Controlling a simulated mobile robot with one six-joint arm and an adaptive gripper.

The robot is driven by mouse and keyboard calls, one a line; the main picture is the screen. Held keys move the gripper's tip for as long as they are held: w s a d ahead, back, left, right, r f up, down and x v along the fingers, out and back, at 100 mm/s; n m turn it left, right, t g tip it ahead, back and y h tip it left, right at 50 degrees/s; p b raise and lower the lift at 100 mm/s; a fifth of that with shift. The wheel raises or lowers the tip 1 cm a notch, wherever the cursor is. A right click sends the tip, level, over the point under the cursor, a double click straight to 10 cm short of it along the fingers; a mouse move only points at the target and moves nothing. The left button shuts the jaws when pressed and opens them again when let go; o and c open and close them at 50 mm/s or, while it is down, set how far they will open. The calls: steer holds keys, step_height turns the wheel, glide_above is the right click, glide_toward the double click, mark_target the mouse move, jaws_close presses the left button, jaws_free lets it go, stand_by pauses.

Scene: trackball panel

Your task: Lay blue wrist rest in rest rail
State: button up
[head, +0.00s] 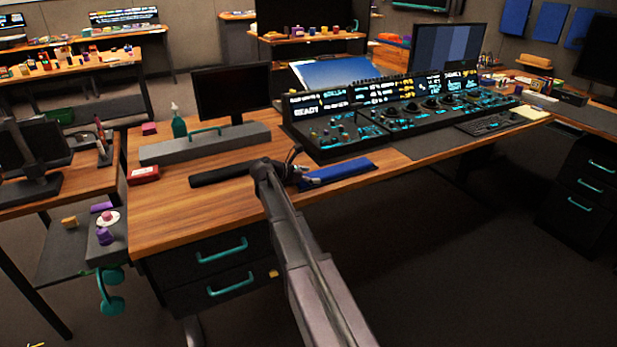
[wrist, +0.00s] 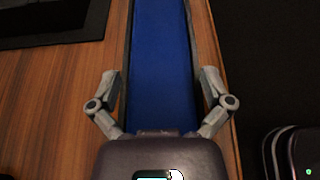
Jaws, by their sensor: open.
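The blue wrist rest (head: 338,173) is a long flat bar on the wooden desk in front of the console. In the wrist view the blue bar (wrist: 160,60) runs straight up between the two fingers of my gripper (wrist: 160,85). A narrow dark strip shows along each long side of it; I cannot tell whether these are rail walls or the bar's own edges. My gripper is open, with a finger on either side and a gap to the blue. In the head view my gripper (head: 299,178) is at the bar's left end, which it hides. I cannot clearly make out the rest rail.
A black bar (head: 222,175) lies left of my gripper. The lit console (head: 345,140) stands behind the blue bar. A grey box with a teal handle (head: 205,144), a green bottle (head: 178,122) and a red box (head: 143,175) are further left. The desk's front left is bare.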

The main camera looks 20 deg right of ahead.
steer(key=shift+a, duration=0.1)
steer(key=p+v, duration=0.4)
steer(key=v, duration=0.6)
steer(key=shift+r, duration=0.25)
steer(key=shift+p+v, duration=0.3)
steer(key=shift+v, duration=0.5)
steer(key=shift+f, duration=0.15)
steer(key=shift+s, duration=0.1)
steer(key=shift+s+f, duration=0.15)
steer(key=shift+s, duration=0.05)
steer(key=s+a+f+m+y, duration=0.3)
steer(key=s+m, duration=0.3)
steer(key=s, duration=0.2)
steer(key=s+a+f+m+y, duration=0.4)
steer(key=s+a+m+y, duration=0.1)
steer(key=s, duration=0.3)
steer(key=s+a+f+m+y, duration=0.4)
steer(key=s+m, duration=0.3)
steer(key=s, duration=0.2)
steer(key=shift+a+y, duration=0.6)
steer(key=shift+y, duration=0.2)
